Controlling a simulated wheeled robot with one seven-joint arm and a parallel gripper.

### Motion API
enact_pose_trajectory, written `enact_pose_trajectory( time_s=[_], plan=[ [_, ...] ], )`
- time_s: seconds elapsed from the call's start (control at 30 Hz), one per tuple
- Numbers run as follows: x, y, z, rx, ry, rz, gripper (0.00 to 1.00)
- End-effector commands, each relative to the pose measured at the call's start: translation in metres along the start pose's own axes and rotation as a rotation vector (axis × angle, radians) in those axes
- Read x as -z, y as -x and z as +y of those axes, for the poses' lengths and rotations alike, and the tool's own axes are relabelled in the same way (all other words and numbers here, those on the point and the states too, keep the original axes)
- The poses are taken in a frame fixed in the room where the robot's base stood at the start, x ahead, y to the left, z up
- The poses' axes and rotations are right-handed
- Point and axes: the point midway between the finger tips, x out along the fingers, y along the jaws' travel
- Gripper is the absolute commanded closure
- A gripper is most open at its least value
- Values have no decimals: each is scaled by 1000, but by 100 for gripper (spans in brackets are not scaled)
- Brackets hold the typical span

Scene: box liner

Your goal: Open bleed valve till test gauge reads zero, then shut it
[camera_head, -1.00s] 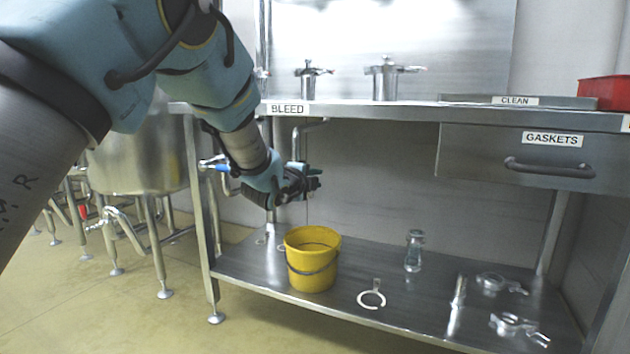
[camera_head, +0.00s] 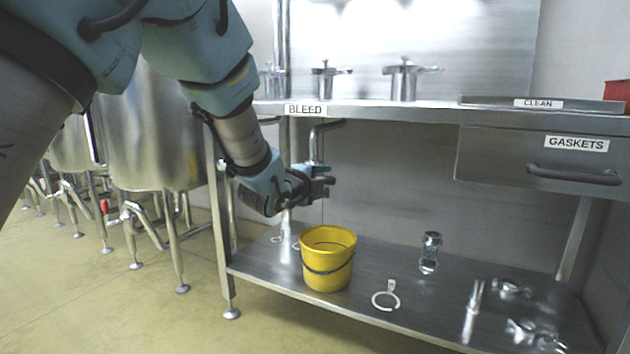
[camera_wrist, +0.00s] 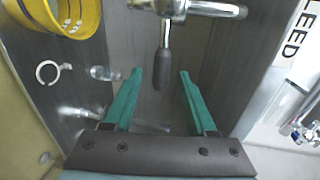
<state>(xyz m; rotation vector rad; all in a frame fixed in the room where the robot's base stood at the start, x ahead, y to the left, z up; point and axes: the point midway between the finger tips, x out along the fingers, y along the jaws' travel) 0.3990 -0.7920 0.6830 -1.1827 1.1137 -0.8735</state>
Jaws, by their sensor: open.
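The bleed valve's dark lever grip (camera_wrist: 163,72) hangs from a chrome fitting (camera_wrist: 200,7) at the top of the wrist view. My gripper (camera_wrist: 160,80) is open, with one green finger on either side of the grip in the picture; contact is not visible. In the head view my gripper (camera_head: 322,182) is beside the pipe under the BLEED label (camera_head: 305,110) and hides the valve. A thin vertical line, seemingly a trickle, runs down toward the yellow bucket (camera_head: 328,270). The bucket stands on the lower shelf and also shows in the wrist view (camera_wrist: 75,15). No gauge face is readable.
The lower shelf (camera_head: 360,262) holds a white ring with a tab (camera_head: 386,297), a small glass jar (camera_head: 430,252) and several metal fittings at right. The bench edge (camera_head: 400,112) runs above my gripper. A GASKETS drawer (camera_head: 500,162) is at right, shut. A bench leg (camera_head: 221,240) stands at left.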

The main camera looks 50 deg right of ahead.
Motion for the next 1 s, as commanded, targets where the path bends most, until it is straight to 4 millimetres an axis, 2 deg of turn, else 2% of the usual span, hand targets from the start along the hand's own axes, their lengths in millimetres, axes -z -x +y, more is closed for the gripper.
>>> enact_pose_trajectory(
  time_s=[0.1, 0.3, 1.0],
  plan=[
    [0, 24, -2, -1, 1, -1, 43],
    [0, 47, -1, 0, 0, -1, 43],
    [-1, 52, 1, -2, 1, -2, 43]
  ],
)
